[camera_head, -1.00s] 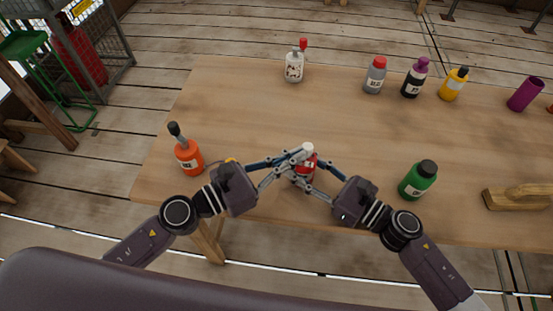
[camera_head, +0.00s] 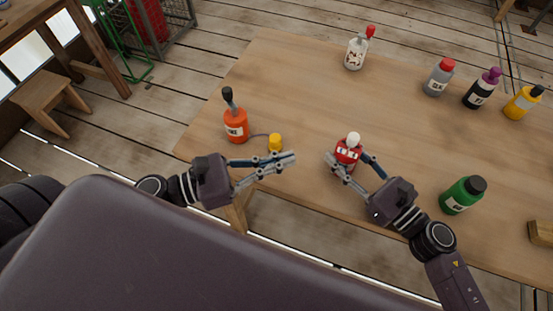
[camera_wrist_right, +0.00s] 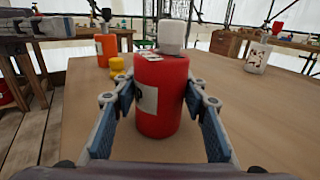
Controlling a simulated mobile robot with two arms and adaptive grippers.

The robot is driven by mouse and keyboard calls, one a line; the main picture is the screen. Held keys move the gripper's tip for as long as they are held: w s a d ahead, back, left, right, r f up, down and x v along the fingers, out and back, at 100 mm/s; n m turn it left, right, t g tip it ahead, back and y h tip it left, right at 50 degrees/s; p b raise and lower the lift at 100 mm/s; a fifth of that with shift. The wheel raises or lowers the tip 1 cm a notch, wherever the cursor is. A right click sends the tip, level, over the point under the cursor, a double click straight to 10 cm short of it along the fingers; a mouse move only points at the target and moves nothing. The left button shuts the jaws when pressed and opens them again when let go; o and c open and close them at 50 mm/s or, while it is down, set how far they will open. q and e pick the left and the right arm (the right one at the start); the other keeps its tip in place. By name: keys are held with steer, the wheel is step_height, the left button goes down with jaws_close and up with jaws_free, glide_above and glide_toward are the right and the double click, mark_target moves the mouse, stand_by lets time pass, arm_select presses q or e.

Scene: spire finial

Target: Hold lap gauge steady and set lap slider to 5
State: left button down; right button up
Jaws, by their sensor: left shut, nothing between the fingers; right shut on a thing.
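I cannot pick out a lap gauge or lap slider with certainty. A red bottle with a white cap and pale label stands at the table's near side in the head view (camera_head: 347,152). My right gripper (camera_head: 345,166) is shut on it, one finger at each side.
An orange bottle (camera_head: 236,125) stands at the left, with a thin purple line toward the yellow cylinder. A green bottle (camera_head: 463,195) stands to the right. A white bottle (camera_head: 356,53) and several others line the back. The wooden table's (camera_head: 300,90) middle is clear.

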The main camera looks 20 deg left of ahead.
arm_select(q)
steer(key=shift+s+a, duration=0.4)
arm_select(e)
steer(key=o, duration=1.3)
